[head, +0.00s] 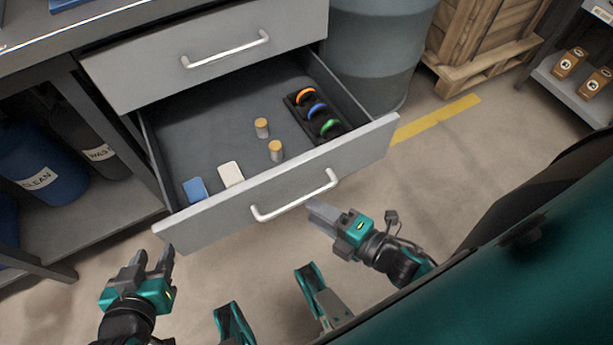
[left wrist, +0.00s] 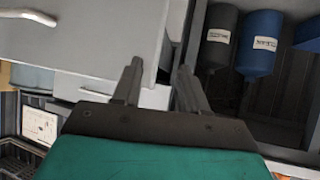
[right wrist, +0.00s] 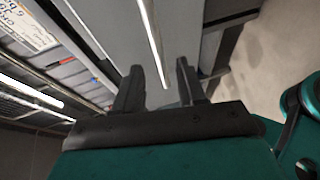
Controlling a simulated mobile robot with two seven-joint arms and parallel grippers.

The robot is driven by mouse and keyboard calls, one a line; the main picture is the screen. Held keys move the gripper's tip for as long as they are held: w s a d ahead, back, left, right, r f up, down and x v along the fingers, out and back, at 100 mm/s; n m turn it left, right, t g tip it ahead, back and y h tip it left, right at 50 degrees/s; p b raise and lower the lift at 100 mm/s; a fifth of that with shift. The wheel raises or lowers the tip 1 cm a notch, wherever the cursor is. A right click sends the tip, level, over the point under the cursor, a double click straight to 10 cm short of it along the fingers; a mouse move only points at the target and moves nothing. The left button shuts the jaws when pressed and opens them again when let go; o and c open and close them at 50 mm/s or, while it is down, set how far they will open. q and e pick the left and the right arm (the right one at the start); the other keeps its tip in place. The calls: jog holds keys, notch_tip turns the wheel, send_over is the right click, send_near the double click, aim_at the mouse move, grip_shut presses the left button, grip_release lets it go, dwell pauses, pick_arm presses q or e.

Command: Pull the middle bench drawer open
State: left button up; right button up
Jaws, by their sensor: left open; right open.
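The middle bench drawer (head: 180,226) stands pulled out, its grey inside in sight in the head view. Its silver bar handle (head: 295,196) is on the front panel. In the drawer are a rack with orange, blue and green rings (head: 315,112), two cork-topped cylinders (head: 262,128), a blue card (head: 195,190) and a white card (head: 231,174). My right gripper (head: 318,213) is open just in front of the handle's right end and does not hold it. My left gripper (head: 153,258) is open and empty, in front of the drawer's left corner.
A closed drawer with its own handle (head: 226,50) is above. Blue and dark containers (head: 40,165) stand on the shelf at left. A grey-blue barrel (head: 372,50) and a wooden crate (head: 485,40) stand behind right. Open floor lies right of the drawer.

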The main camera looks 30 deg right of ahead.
jog(key=v, duration=0.8)
jog(key=shift+s+p, duration=0.3)
jog(key=shift+p, duration=0.1)
jog(key=shift+d, duration=0.1)
